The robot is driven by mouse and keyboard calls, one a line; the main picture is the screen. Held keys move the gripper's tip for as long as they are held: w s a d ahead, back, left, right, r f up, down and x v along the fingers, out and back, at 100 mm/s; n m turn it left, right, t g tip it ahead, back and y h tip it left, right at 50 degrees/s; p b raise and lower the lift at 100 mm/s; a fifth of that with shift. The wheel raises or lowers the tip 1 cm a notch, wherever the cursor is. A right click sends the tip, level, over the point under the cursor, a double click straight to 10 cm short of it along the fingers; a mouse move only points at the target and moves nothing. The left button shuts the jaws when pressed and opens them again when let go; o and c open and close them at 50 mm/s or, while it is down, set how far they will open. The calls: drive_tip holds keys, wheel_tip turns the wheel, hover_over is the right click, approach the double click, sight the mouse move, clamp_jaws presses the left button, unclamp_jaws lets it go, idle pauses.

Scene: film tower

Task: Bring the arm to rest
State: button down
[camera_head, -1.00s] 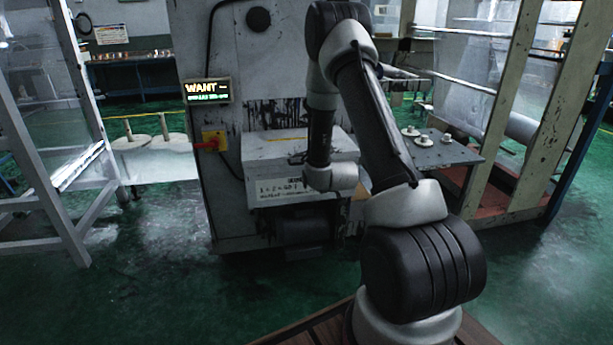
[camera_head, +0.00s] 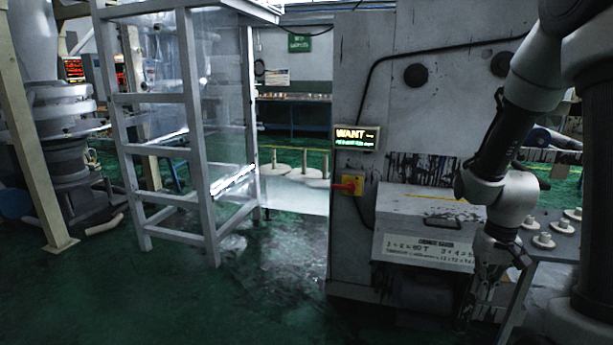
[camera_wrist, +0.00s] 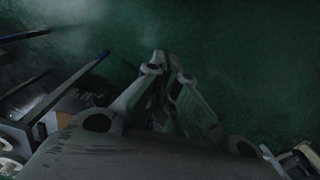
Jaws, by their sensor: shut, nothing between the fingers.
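My arm (camera_head: 535,80) stands at the right edge of the head view, partly cut off by the frame. Its wrist bends down in front of the machine's right side. My gripper (camera_wrist: 166,62) points away over dark green floor in the wrist view, with its fingertips together and nothing between them. In the head view the gripper hangs low beside the machine's front box and is dark and hard to make out.
The grey machine (camera_head: 440,110) has a lit "WANT" display (camera_head: 357,138), a red-yellow switch (camera_head: 350,186) and a projecting box (camera_head: 428,222). A small table (camera_head: 548,243) with white spools stands right. A metal frame (camera_head: 190,120) stands left. Green floor (camera_head: 260,300) is open in front.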

drive_tip(key=s+a+r+n+t, duration=0.1)
drive_tip(key=s+a+r+t, duration=0.1)
drive_tip(key=s+r, duration=0.5)
drive_tip(key=s+a+r+n+t, duration=0.1)
drive_tip(key=s+r, duration=0.5)
drive_tip(key=r, duration=0.9)
drive_tip(key=shift+s+a+r+t, duration=0.15)
drive_tip(key=shift+s+a+t, duration=0.2)
drive_tip(key=shift+a+t, duration=0.55)
